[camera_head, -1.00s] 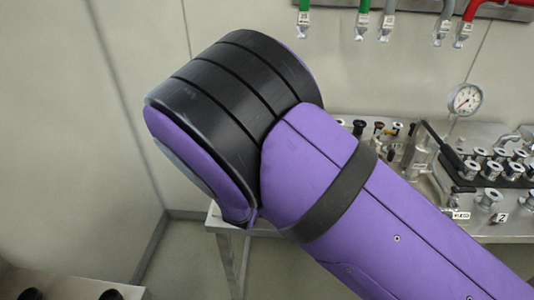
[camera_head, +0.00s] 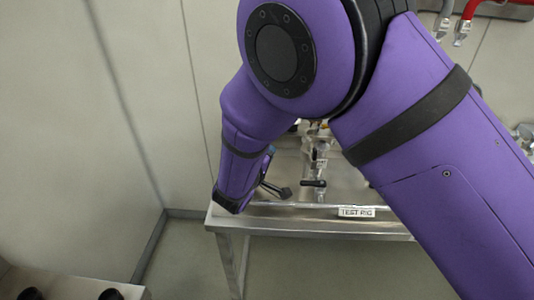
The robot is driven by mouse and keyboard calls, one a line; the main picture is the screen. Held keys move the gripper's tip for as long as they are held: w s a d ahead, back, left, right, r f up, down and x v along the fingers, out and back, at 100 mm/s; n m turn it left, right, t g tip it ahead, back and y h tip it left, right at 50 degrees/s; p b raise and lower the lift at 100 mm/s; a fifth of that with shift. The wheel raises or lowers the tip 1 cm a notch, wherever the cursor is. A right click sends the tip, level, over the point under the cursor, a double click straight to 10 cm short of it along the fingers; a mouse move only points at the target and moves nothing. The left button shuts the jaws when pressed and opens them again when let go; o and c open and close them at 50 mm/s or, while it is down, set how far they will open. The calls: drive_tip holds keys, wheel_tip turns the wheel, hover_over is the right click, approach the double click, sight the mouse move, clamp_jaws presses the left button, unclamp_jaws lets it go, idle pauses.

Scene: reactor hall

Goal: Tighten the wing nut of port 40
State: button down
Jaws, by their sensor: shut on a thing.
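My purple arm fills the middle and right of the head view. My gripper (camera_head: 272,187) shows only partly, as dark parts beside the wrist, low over the left end of the steel bench. It is shut on a small dark thing (camera_head: 285,193) that I cannot identify. The wing nut and port 40 cannot be made out. My arm hides most of the bench top and its fittings.
The steel bench (camera_head: 262,218) has a "TEST RIG" label (camera_head: 356,212) on its front edge. A fitting with a black lever (camera_head: 313,183) stands right of my gripper. Hoses (camera_head: 468,14) hang at the upper right. A dark-holed box (camera_head: 70,285) is at lower left.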

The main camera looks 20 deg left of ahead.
drive_tip(key=m+g+y, duration=0.1)
drive_tip(key=m, duration=0.1)
drive_tip(key=m+g+y, duration=0.1)
drive_tip(key=m, duration=0.2)
drive_tip(key=m+y, duration=0.1)
drive_tip(key=m, duration=0.2)
drive_tip(key=shift+a+f+g, duration=0.1)
drive_tip(key=shift+f+g, duration=0.05)
drive_tip(key=shift+g, duration=0.25)
idle(0.5)
idle(0.4)
drive_tip(key=c, duration=1.4)
unclamp_jaws()
drive_tip(key=shift+s, duration=0.15)
drive_tip(key=v, duration=1)
drive_tip(key=shift+s, duration=0.3)
